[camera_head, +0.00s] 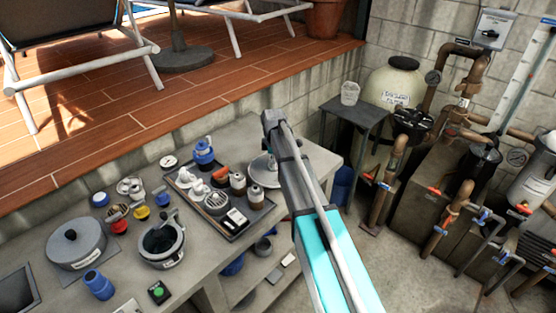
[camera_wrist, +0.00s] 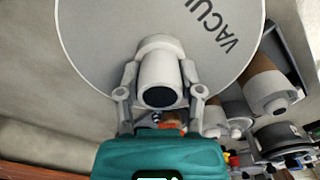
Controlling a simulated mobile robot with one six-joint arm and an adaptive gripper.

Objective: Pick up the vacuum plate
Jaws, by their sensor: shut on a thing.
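The vacuum plate (camera_wrist: 95,35) is a round, light grey disc with dark "VACU" lettering and a stubby round neck at its middle. It fills the top of the wrist view. My gripper (camera_wrist: 158,98) has its two fingers on either side of the neck and is shut on it. In the head view the plate (camera_head: 262,171) shows as a grey disc at the right end of the bench, partly hidden behind my arm. I cannot tell whether it touches the bench top.
A dark tray (camera_head: 236,232) with bottles and fittings lies just left of the plate. A lidded grey pot (camera_head: 76,243), a grey bucket (camera_head: 162,243) and a blue bottle (camera_head: 99,285) stand farther left.

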